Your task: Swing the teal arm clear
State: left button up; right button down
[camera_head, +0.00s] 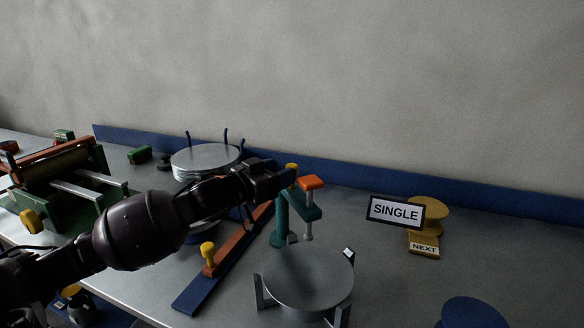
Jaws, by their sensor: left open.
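The teal arm (304,206) sits on a teal post in the middle of the table. It carries an orange cap (310,183) and a grey rod that hangs down near its right end. The rod is just behind the far edge of a grey round plate (308,278). My left gripper (286,178) reaches in from the left, just left of the orange cap and over the top of the teal post. It is open, and its dark fingers hide part of the post's top. I cannot tell whether it touches the teal arm. My right gripper is not in view.
A blue rail with an orange bar (236,241) and yellow knob lies left of the post. A stack of grey discs (205,158) stands behind my arm. A SINGLE sign (395,212) and yellow spool (428,214) stand right. The table between plate and sign is clear.

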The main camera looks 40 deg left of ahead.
pick_arm(q)
jog(key=shift+w+d, duration=0.25)
jog(key=shift+w, duration=0.85)
jog(key=shift+w+d, duration=0.2)
jog(key=shift+w, duration=0.85)
grip_shut()
